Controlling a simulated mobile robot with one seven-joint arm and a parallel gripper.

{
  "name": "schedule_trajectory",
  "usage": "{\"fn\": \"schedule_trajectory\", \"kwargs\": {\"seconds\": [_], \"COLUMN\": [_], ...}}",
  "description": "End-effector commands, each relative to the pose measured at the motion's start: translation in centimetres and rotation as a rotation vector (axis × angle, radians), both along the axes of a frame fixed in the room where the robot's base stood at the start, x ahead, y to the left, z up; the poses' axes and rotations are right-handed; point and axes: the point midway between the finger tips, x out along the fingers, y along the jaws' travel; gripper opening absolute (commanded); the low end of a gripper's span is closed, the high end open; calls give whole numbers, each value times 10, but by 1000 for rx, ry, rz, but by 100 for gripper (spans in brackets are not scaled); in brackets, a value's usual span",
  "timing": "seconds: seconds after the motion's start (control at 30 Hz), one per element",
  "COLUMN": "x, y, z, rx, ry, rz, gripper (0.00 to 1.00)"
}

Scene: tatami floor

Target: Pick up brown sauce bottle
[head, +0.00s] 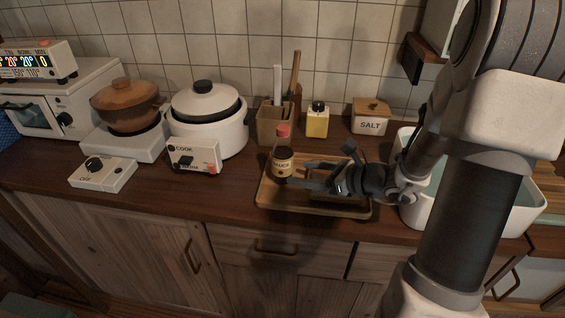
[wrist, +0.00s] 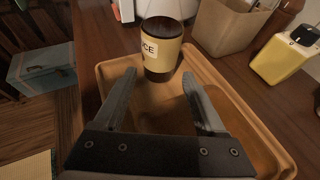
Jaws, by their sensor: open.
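My gripper (head: 312,176) reaches in from the right, low over the tray. In the wrist view my gripper (wrist: 158,82) is open and empty, its two fingers pointing toward the bottle, which stands roughly midway between their lines.
Behind the tray stand a utensil holder (head: 275,125), a yellow container (head: 317,122) and a salt box (head: 370,117). A white rice cooker (head: 209,120) and a control box (head: 194,156) stand left. A white basin (head: 411,214) is at right.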

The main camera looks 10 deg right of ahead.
Motion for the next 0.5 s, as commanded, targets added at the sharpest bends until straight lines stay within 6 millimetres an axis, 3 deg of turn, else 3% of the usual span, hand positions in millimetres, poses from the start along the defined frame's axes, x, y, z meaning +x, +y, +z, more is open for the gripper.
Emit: {"fn": "schedule_trajectory", "kwargs": {"seconds": [0.5], "x": [40], "y": [37], "z": [-24], "rx": [0], "ry": [-2], "rz": [5], "gripper": [73]}}
